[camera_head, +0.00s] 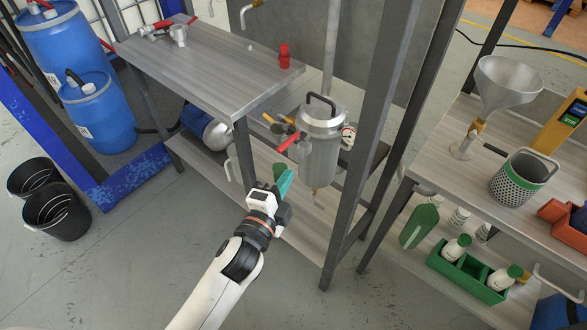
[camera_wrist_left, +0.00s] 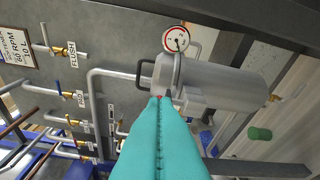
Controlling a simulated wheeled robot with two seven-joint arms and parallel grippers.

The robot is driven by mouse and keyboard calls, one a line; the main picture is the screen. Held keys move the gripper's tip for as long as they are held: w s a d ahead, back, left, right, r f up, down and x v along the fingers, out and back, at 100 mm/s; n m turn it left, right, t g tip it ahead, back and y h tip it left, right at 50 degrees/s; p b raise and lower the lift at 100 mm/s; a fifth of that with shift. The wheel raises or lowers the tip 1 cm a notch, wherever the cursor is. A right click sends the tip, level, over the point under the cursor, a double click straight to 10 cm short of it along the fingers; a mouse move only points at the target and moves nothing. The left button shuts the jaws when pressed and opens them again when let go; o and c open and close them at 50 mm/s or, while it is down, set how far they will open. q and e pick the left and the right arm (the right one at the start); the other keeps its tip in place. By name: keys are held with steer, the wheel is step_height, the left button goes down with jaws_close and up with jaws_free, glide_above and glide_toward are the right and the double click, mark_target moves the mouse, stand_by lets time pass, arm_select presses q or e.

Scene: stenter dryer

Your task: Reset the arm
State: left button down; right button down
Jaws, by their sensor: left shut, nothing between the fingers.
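My left gripper (camera_head: 285,182) reaches in from the bottom of the head view on a white arm. Its teal fingers are closed together with nothing between them, and they also show in the left wrist view (camera_wrist_left: 158,110). The fingertips are near the steel canister (camera_head: 320,150), in front of it and to its left in the head view. In the wrist view the canister (camera_wrist_left: 235,82) lies beyond the fingertips, with a round gauge (camera_wrist_left: 176,39). I cannot tell whether the fingertips touch anything. My right gripper does not show.
A metal-topped bench (camera_head: 215,65) stands behind the arm, with a red fitting (camera_head: 284,56) on it. A grey upright post (camera_head: 370,130) stands right of the canister. A right-hand bench holds a funnel (camera_head: 508,82). Blue drums (camera_head: 100,112) and black buckets (camera_head: 57,212) stand left. Floor at lower left is clear.

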arm_select(q)
steer(key=s+a+f+n+g+y, duration=0.1)
steer(key=s+a+f+n+g, duration=0.2)
steer(key=f, duration=0.8)
steer(key=s+a+f+n+g+y, duration=0.1)
steer(key=s+a+f+n+g, duration=0.2)
steer(key=f, duration=0.8)
steer(key=s+a+f+n+g+y, duration=0.1)
steer(key=s+a+f+n+y, duration=0.3)
steer(key=f, duration=0.8)
steer(key=s+a+f+n+g, duration=0.2)
steer(key=s+f, duration=0.4)
steer(key=s, duration=0.4)
steer(key=s+a+f+n+g, duration=0.2)
steer(key=s+f, duration=0.4)
steer(key=s, duration=0.4)
steer(key=s+a+f+n+g, duration=0.3)
steer(key=s+f, duration=0.4)
steer(key=s, duration=0.3)
steer(key=shift+a+g, duration=0.7)
steer(key=shift+a, duration=0.15)
steer(key=shift+r, duration=0.1)
